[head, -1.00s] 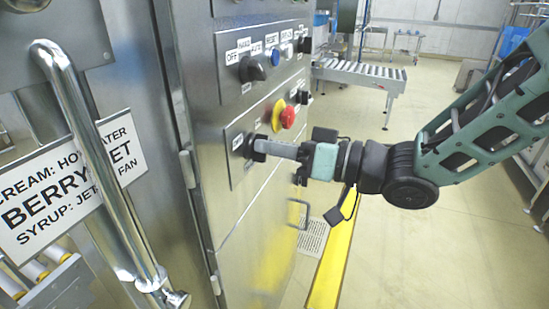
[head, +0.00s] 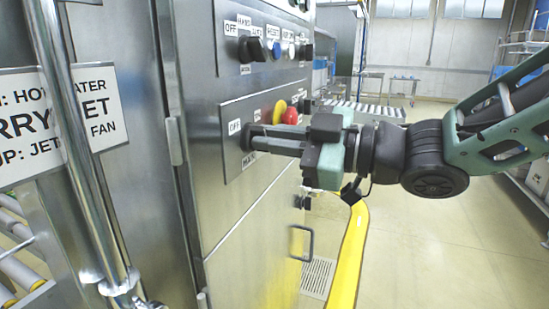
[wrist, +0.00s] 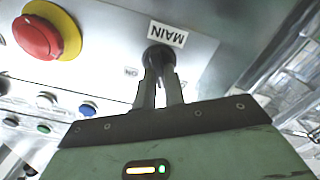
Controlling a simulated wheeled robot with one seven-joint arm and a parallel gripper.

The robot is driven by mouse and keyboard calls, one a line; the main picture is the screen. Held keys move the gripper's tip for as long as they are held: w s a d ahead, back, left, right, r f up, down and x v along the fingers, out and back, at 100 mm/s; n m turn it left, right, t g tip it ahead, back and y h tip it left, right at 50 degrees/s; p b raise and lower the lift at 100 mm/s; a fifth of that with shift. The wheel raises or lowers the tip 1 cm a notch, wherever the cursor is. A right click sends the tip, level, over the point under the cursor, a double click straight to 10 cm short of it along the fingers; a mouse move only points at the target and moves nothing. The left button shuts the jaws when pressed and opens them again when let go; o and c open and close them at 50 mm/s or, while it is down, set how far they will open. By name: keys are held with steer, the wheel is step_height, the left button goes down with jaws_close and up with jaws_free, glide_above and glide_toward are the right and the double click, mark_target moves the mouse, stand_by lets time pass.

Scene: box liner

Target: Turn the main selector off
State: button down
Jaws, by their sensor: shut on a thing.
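The main selector (wrist: 157,56) is a black knob on the steel panel, beside a white MAIN label (wrist: 167,34) in the wrist view. In the head view the selector (head: 246,137) sits on the lower panel plate with an OFF label (head: 235,127) to its upper left. My gripper (head: 256,140) reaches in from the right. Its fingers (wrist: 160,80) are closed on the selector's handle and hide much of it. The exact angle of the knob is hard to tell.
A red emergency button on a yellow base (head: 288,115) is close beside the selector, behind my gripper. Another black selector (head: 252,49) and several coloured buttons sit on the upper plate. A door handle (head: 302,243) is below. Open floor lies to the right.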

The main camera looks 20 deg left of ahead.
steer(key=shift+f+n+b, duration=0.1)
steer(key=shift+n+b, duration=1.15)
steer(key=shift+n, duration=0.45)
steer(key=c, duration=1.5)
jaws_free()
steer(key=shift+s, duration=0.1)
steer(key=d, duration=0.5)
steer(key=s+d, duration=0.1)
steer(key=d, duration=1.1)
steer(key=shift+s+d, duration=0.15)
steer(key=shift+d, duration=0.05)
